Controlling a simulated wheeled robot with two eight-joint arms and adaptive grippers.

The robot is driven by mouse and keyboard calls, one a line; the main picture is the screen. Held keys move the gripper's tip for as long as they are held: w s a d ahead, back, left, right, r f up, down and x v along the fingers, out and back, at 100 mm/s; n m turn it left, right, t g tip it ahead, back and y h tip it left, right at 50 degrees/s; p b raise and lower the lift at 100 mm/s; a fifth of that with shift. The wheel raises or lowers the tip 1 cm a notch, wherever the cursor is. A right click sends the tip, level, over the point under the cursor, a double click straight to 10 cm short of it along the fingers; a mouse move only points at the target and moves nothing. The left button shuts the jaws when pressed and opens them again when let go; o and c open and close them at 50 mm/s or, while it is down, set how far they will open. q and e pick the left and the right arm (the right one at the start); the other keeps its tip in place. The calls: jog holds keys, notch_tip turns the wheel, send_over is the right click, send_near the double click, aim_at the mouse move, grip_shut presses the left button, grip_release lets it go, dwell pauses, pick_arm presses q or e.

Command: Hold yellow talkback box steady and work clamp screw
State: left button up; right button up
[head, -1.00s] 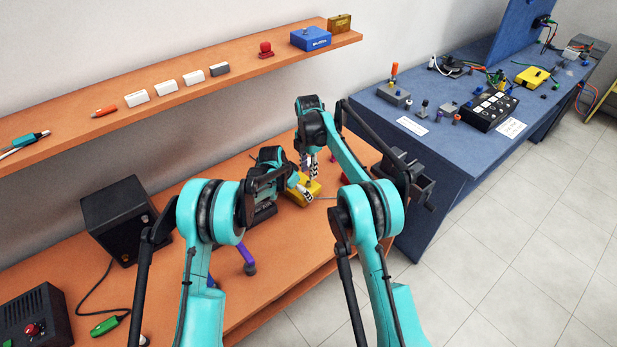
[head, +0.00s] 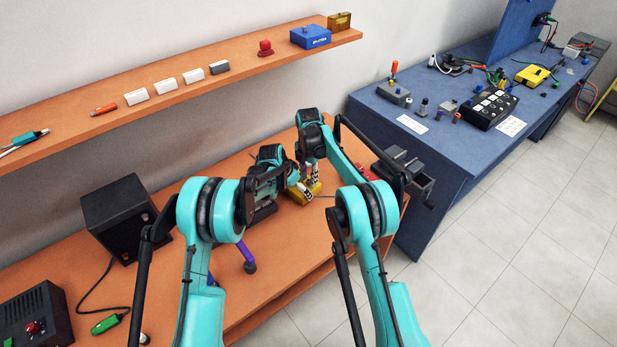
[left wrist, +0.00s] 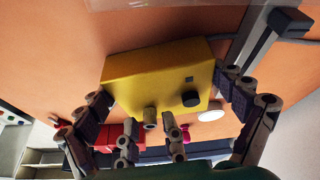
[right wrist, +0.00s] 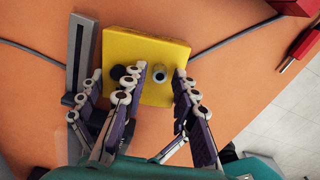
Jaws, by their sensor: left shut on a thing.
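The yellow talkback box (head: 311,191) lies on the orange bench, partly hidden by my grippers. In the left wrist view the box (left wrist: 145,75) shows a black knob and a grey cylindrical post (left wrist: 150,118), which looks like the clamp screw. My left gripper (left wrist: 165,90) is shut on the box, one finger at each side. My right gripper (right wrist: 160,74) is over the box, its fingers apart on either side of the grey post (right wrist: 158,73); I cannot tell whether they touch it. In the head view my right gripper (head: 311,172) points down at the box.
A grey bar (right wrist: 82,50) stands beside the box, and a cable runs off it. A black speaker-like box (head: 120,215) is left on the bench. The orange shelf (head: 235,80) runs above. Dark bins (head: 405,175) stand at the bench's right end, near the blue table (head: 440,150).

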jog(key=n, duration=0.7)
jog(key=shift+f, duration=0.25)
grip_shut()
